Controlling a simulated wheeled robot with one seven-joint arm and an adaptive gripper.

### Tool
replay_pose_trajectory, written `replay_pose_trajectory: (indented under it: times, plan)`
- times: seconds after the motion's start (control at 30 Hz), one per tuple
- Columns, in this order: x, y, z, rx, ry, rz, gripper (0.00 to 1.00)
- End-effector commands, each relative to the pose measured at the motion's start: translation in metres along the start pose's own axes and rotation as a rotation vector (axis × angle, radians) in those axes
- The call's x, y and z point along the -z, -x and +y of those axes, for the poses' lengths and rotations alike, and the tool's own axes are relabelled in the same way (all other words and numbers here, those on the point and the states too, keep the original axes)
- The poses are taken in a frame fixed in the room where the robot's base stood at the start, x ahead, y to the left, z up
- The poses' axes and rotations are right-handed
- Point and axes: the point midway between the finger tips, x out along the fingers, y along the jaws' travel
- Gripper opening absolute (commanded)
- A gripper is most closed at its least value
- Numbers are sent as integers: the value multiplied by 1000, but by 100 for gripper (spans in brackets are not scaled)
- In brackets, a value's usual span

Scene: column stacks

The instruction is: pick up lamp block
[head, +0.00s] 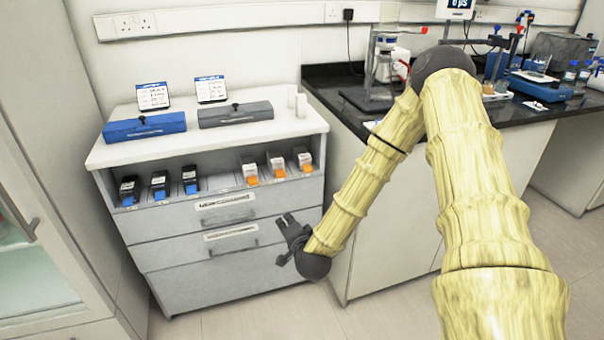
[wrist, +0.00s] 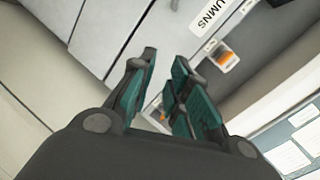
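I cannot tell which thing is the lamp block; no object in view is clearly marked so. Small blocks stand in the cabinet's open shelf: several black ones with blue fronts (head: 159,187) at left, and several white ones with orange fronts (head: 277,167) at right. My gripper (head: 287,240) is in front of the drawers, below and apart from the shelf. In the wrist view my gripper (wrist: 163,68) shows its teal-padded fingers apart with nothing held between them. An orange-and-white thing (wrist: 226,60) lies beyond the right finger.
A blue case (head: 145,127) and a grey case (head: 235,115) lie on the white cabinet top (head: 200,140), with two small sign cards behind. White cylinders (head: 301,105) stand at its right end. A black bench (head: 335,80) with lab equipment is at right. Floor in front is clear.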

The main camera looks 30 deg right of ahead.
Motion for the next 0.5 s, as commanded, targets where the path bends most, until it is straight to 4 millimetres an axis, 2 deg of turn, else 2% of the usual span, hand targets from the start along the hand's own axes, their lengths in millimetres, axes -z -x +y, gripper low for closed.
replay_pose_trajectory:
  times: [0.03,0.1,0.3,0.5]
  plan:
    - [16,-13,0,44,-68,55,18]
    - [40,-23,-10,101,-152,121,18]
    - [94,-35,-31,228,-328,254,18]
    - [116,-39,-40,277,-393,301,18]
